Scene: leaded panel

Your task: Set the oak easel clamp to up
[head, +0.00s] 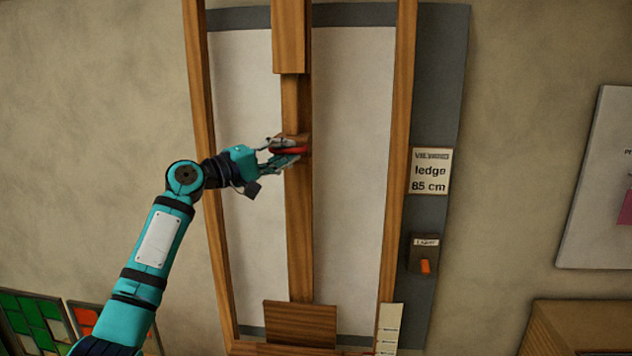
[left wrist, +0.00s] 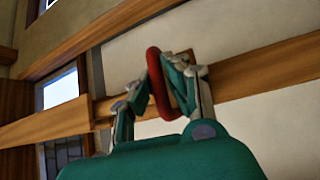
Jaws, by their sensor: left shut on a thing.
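The oak easel stands against the wall, with a central wooden mast (head: 299,230) between two side posts. A red clamp handle (head: 289,150) sits on a small wooden block on the mast, a little above the middle of the head view. My left gripper (head: 284,152) is shut on the red handle, its fingers above and below it. In the left wrist view the red handle (left wrist: 157,84) shows as a loop between the fingers of my left gripper (left wrist: 163,88). The fingers partly hide the handle. My right gripper is not in view.
A wider wooden piece (head: 289,36) covers the upper mast. A sign (head: 429,171) reading "ledge 85 cm" and a switch box (head: 423,254) with an orange lever are on the grey strip at right. Coloured glass panels (head: 32,318) stand lower left; a wooden box (head: 578,328) is lower right.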

